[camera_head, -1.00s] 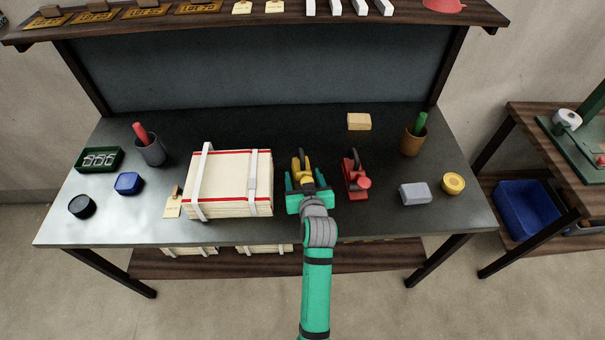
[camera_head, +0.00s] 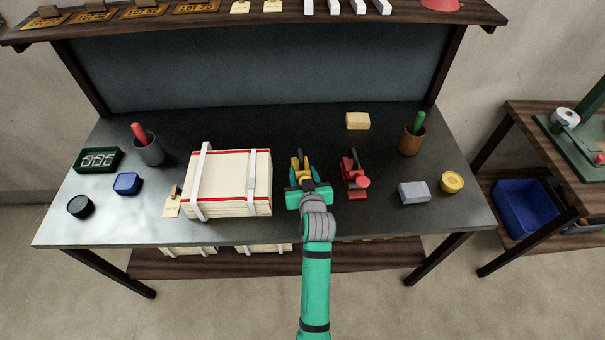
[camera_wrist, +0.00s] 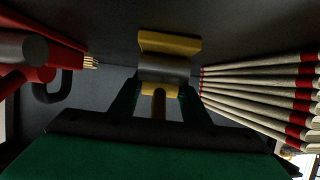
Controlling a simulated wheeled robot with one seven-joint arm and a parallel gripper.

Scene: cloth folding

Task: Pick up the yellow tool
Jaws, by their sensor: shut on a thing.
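The yellow tool (camera_head: 300,165) is on the workbench between the strapped cream stack and a red tool. In the wrist view the yellow tool (camera_wrist: 168,45) shows a yellow end with a grey part, straight ahead between my fingers. My teal gripper (camera_head: 302,178) comes in from the front edge of the table and is shut on the yellow tool. In the wrist view my gripper's fingers (camera_wrist: 158,100) close on it from both sides. The lower part of the tool is hidden by my gripper. I cannot tell whether the tool still touches the table.
The strapped stack (camera_head: 228,180) is close on the left, and the red tool (camera_head: 352,175) close on the right. A grey block (camera_head: 413,192) and yellow round tin (camera_head: 452,182) lie farther right. The bench (camera_head: 270,125) behind the tool is clear.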

